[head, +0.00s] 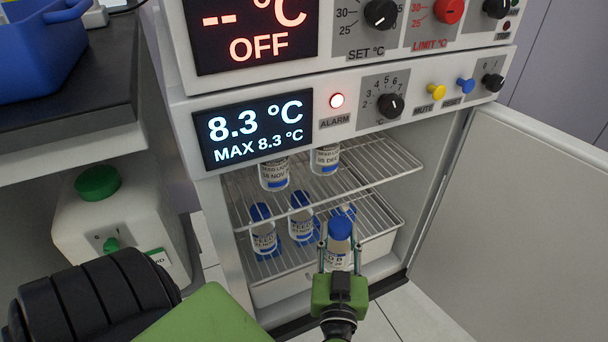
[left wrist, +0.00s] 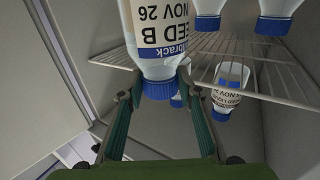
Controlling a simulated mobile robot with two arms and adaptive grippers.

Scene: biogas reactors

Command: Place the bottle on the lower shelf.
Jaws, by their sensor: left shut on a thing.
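My left gripper (head: 340,246) is shut on a white bottle (head: 338,262) with a blue cap and a "FEED B" label. The gripper holds the bottle upright at the right front of the lower shelf (head: 283,265), inside the open fridge's doorway. I cannot tell whether its base touches the shelf. In the left wrist view the picture is upside down, and the held bottle (left wrist: 160,38) sits between the fingertips (left wrist: 158,82), gripped near its neck. Two similar bottles stand on the lower shelf, one at left (head: 263,232) and one in the middle (head: 300,218). My right gripper is not in view.
The upper wire shelf (head: 375,172) holds two more bottles (head: 273,175) (head: 325,159) above the held one. A blue cap (head: 344,212) shows behind the held bottle. The fridge door (head: 530,220) is open to the right. A white canister (head: 120,220) stands at left.

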